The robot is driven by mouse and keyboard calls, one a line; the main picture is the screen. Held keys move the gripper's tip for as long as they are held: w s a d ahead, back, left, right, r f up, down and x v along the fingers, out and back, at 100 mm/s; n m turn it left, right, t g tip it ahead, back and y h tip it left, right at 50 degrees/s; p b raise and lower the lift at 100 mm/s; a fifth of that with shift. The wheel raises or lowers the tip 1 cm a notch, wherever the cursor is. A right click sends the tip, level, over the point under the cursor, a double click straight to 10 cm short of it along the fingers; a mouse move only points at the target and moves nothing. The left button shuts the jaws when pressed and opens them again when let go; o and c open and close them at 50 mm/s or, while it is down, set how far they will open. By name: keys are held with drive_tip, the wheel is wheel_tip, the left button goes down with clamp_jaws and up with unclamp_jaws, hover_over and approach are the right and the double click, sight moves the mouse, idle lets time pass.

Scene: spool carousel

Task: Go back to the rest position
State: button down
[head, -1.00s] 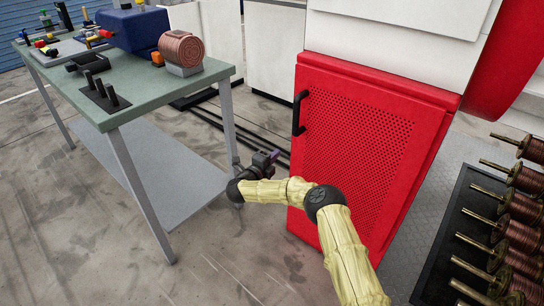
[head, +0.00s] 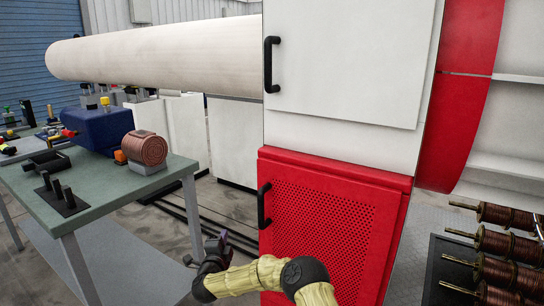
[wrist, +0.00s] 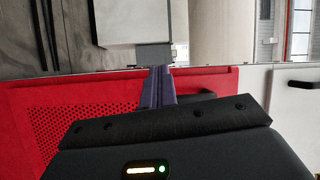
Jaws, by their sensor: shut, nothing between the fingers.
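My gripper (head: 219,242) is low in the head view, beside the table's right end and in front of the cabinet's lower left edge. In the wrist view my gripper (wrist: 157,75) has its narrow purple fingers together, and nothing shows between them. The red perforated cabinet door (head: 322,230) is close to it in the head view. The red panel also shows in the wrist view (wrist: 40,112).
A green-topped table (head: 110,200) stands at left with a copper spool (head: 144,147), a blue block (head: 90,128) and black pegs (head: 58,189). A black rack (head: 432,270) with several copper spools (head: 510,245) stands at right.

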wheel_tip(320, 180, up, 4)
drive_tip(key=s+a+n+g+y, duration=0.2)
drive_tip(key=s+n+y, duration=0.1)
drive_tip(key=n+y, duration=0.4)
drive_tip(key=s+d+f+n+g+h, duration=0.1)
drive_tip(key=s+d+n+g+h, duration=0.35)
drive_tip(key=s+d, duration=1.3)
drive_tip(key=s+d+f+n+g+h, duration=0.1)
drive_tip(key=s+d+n+g, duration=0.6)
drive_tip(key=s+d, duration=1.1)
wheel_tip(320, 180, up, 28)
drive_tip(key=s+a+m+g+p, duration=0.1)
drive_tip(key=m+g+p, duration=0.1)
drive_tip(key=p, duration=2.5)
drive_tip(key=shift+s+a+f+p, duration=0.15)
drive_tip(key=shift+s+p, duration=0.15)
drive_tip(key=shift+s, duration=0.05)
drive_tip(key=shift+g, duration=0.25)
